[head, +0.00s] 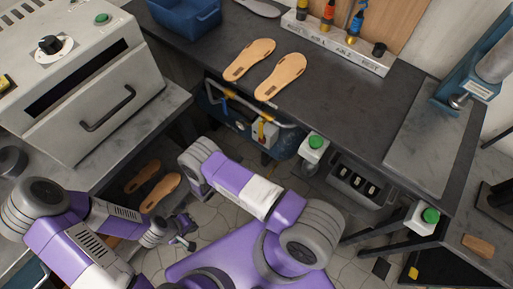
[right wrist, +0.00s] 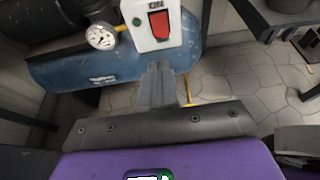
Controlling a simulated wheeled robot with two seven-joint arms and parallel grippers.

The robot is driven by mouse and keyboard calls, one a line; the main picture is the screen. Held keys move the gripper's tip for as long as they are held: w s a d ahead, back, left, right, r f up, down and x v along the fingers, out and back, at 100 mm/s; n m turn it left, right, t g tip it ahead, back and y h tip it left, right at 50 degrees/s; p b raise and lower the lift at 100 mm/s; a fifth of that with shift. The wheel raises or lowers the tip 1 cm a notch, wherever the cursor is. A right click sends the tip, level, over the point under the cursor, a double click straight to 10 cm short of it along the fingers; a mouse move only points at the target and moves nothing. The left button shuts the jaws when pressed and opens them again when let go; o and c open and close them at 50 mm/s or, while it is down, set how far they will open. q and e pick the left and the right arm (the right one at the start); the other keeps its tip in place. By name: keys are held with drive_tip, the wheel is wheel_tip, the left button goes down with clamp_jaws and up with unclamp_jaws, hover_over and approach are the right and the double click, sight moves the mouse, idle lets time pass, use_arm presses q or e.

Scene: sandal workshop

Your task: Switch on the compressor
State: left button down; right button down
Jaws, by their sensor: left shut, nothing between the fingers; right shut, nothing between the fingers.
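The compressor stands under the dark workbench, its blue tank (head: 285,146) partly hidden in the head view. In the right wrist view its blue tank (right wrist: 105,72) lies behind a pale switch box (right wrist: 139,40) with a red rocker switch (right wrist: 159,24) marked ON and a small green spot beside it. My right gripper (right wrist: 158,68) is shut and empty, its fingertips just below the red switch in the picture; I cannot tell whether they touch the box. In the head view its fingers are not clearly visible. My left gripper (head: 187,242) is shut and empty above the floor at left.
A pressure gauge (right wrist: 101,37) sits left of the switch box. A workbench (head: 335,95) overhangs the compressor, bearing tan soles (head: 281,76) and a bottle rack (head: 335,42). Green buttons (head: 316,141) and (head: 430,215) sit at its front edge. An oven (head: 75,85) stands left. Tiled floor lies between.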

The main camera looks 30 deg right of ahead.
sight(260, 141)
drive_tip(key=shift+w+d, duration=0.1)
drive_tip(key=b+x, duration=0.4)
drive_tip(key=x, duration=1)
